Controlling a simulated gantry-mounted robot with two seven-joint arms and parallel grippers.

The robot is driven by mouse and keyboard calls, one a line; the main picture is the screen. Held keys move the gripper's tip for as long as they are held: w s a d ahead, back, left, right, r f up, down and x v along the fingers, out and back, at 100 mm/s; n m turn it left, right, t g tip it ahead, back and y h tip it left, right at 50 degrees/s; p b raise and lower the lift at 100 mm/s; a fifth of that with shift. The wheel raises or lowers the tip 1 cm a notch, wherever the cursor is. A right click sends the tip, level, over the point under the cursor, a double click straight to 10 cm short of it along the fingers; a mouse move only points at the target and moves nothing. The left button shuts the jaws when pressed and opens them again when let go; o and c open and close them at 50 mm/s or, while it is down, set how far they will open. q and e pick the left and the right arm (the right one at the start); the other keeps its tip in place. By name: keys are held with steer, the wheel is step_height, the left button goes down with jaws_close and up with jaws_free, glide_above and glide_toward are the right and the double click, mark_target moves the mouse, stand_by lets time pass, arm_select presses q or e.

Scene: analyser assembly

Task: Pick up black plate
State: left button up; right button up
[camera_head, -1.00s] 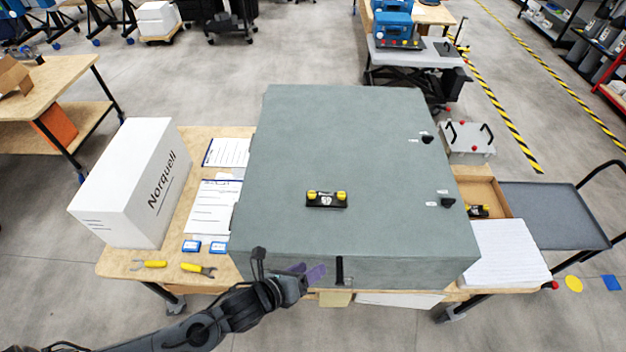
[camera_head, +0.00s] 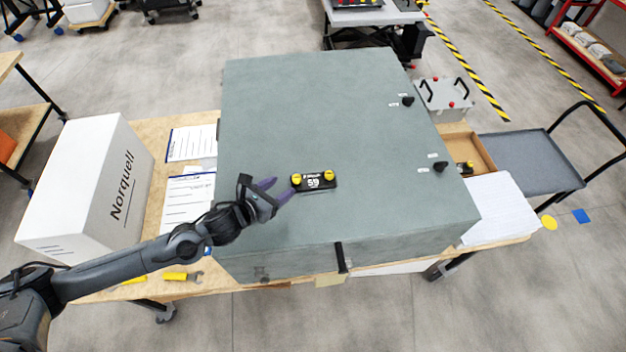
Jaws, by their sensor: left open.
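The black plate (camera_head: 315,180) lies on top of the large grey-green cabinet (camera_head: 340,110). It has two yellow knobs and white markings on its front. My left gripper (camera_head: 284,187) is above the cabinet top, just left of the plate, with its purple fingers pointing at the plate's left yellow knob. The fingers are apart and hold nothing. I cannot tell whether a fingertip touches the plate. My right gripper is not in view.
A white Norquell box (camera_head: 90,190) stands left on the wooden table (camera_head: 150,128). Paper forms (camera_head: 187,200) lie beside the cabinet. Black knobs (camera_head: 439,166) stick up on the cabinet's right side. An open cardboard tray (camera_head: 468,143) and white sheets (camera_head: 500,207) are at the right.

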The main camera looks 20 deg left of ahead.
mark_target(294, 181)
arm_select(q)
steer(key=shift+w+d+f, duration=0.15)
steer(key=shift+w+d, duration=0.05)
steer(key=shift+w, duration=0.35)
steer(key=p+x, duration=0.1)
steer(key=x, duration=0.1)
steer(key=p+x, duration=0.1)
steer(key=shift+w+d+f, duration=0.15)
steer(key=shift+w+d, duration=0.15)
steer(key=shift+d, duration=0.05)
steer(key=shift+w+f, duration=0.2)
steer(key=shift+w, duration=0.15)
jaws_close()
